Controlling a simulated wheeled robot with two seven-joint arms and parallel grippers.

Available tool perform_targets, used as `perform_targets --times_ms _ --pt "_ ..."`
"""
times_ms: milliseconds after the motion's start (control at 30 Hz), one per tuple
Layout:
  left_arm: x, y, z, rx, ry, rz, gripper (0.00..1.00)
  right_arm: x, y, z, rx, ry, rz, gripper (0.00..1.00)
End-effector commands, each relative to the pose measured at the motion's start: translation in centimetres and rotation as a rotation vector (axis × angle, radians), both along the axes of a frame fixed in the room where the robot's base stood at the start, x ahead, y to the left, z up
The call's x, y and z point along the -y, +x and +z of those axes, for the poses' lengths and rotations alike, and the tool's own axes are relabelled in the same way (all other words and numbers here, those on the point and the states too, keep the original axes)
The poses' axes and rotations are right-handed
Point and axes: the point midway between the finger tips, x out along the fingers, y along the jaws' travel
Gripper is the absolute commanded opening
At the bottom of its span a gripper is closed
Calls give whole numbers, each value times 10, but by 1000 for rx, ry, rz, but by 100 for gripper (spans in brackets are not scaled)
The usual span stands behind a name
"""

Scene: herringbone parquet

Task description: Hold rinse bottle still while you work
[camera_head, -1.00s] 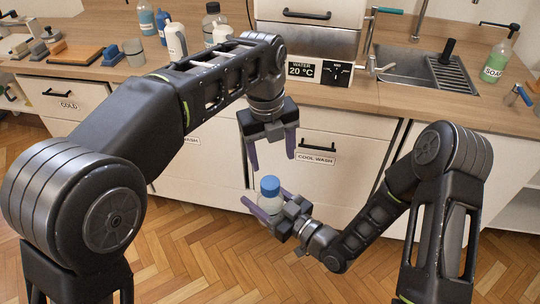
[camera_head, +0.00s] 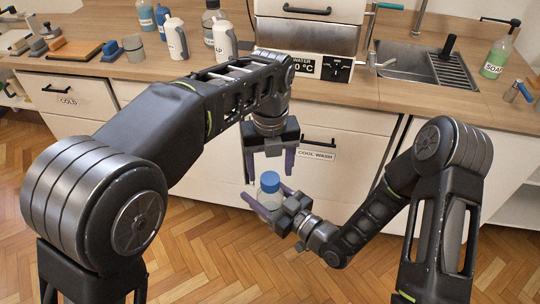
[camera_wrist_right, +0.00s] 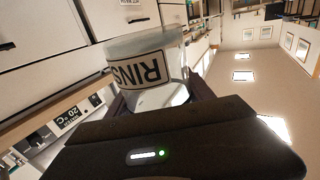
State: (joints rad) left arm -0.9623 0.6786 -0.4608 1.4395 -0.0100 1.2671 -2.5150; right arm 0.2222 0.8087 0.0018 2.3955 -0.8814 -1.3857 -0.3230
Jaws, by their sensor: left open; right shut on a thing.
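The rinse bottle (camera_head: 270,190) is a clear bottle with a blue cap, held upright in front of the cabinets in the head view. My right gripper (camera_head: 272,200) is shut on it, with purple fingers on either side of its body. In the right wrist view, the bottle (camera_wrist_right: 150,68) shows a white label reading "RIN…", and the rest of the word is out of sight. My left gripper (camera_head: 270,165) points down just above the blue cap, its purple fingers spread apart. I cannot tell whether a finger touches the cap.
The wooden counter (camera_head: 440,108) runs behind my arms. It carries several bottles at the left, a water unit (camera_head: 306,38), a sink (camera_head: 408,62) and a soap bottle (camera_head: 495,58). The parquet floor (camera_head: 215,255) below the grippers is clear.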

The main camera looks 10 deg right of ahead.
Motion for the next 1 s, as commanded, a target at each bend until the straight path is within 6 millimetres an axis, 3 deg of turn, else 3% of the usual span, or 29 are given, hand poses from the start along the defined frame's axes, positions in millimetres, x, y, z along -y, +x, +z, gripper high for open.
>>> perform_targets --times_ms 200,567,1000 --pt "0 0 -26 0 1 0 64 0 0 1 2 1 0 0" --pt "0 0 -31 1 0 0 64 0 0 1 2 1 0 0" --pt "0 0 -31 1 0 0 28 0 0 1 2 1 0 0"
